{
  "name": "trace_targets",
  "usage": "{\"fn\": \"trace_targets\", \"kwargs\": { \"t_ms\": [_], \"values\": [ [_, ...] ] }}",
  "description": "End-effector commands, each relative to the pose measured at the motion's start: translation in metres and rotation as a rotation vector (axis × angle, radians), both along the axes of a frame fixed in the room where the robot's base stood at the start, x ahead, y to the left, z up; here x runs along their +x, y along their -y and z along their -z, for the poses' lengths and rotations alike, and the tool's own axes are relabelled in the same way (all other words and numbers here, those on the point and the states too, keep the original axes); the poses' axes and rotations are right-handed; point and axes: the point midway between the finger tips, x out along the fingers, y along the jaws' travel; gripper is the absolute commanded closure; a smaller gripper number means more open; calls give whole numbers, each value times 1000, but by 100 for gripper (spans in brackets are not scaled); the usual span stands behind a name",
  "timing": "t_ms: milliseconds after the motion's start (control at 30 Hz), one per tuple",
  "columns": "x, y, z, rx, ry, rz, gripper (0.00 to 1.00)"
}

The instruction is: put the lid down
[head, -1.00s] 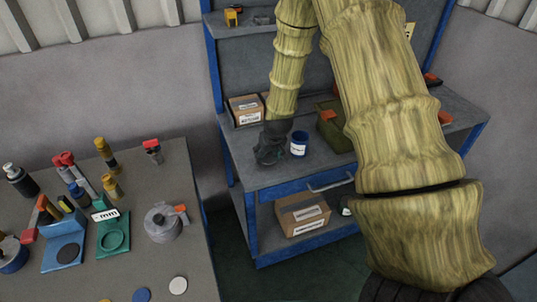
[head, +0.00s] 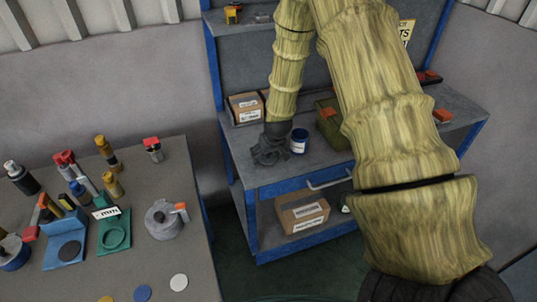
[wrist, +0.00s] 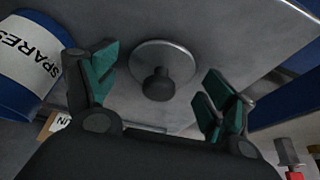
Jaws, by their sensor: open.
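The lid (wrist: 180,57) is a round grey disc with a dark knob (wrist: 158,84) in the wrist view. It appears to lie flat on the grey bench top (wrist: 240,30). My gripper (wrist: 160,76) is open, with its green-padded fingers spread to either side of the knob and apart from it. In the head view my gripper (head: 269,156) is low over the left part of the bench, just left of a blue can (head: 299,143). The lid cannot be made out there, as my gripper hides that spot.
The blue can also shows in the wrist view, labelled SPARES (wrist: 28,58). A cardboard box (head: 246,108) and a green bin (head: 331,125) stand behind. Another box (head: 302,212) sits on the lower shelf. A cluttered grey table (head: 187,235) is at left.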

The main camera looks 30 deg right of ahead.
Motion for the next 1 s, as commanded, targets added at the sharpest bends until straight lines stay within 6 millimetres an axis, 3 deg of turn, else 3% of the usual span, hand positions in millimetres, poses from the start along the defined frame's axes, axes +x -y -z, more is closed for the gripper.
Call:
{"fn": "trace_targets", "kwargs": {
  "t_ms": [333,1000],
  "values": [
    [-4,-1,-13,0,1,0,17],
    [-33,-8,-85,0,2,0,17]
  ]
}}
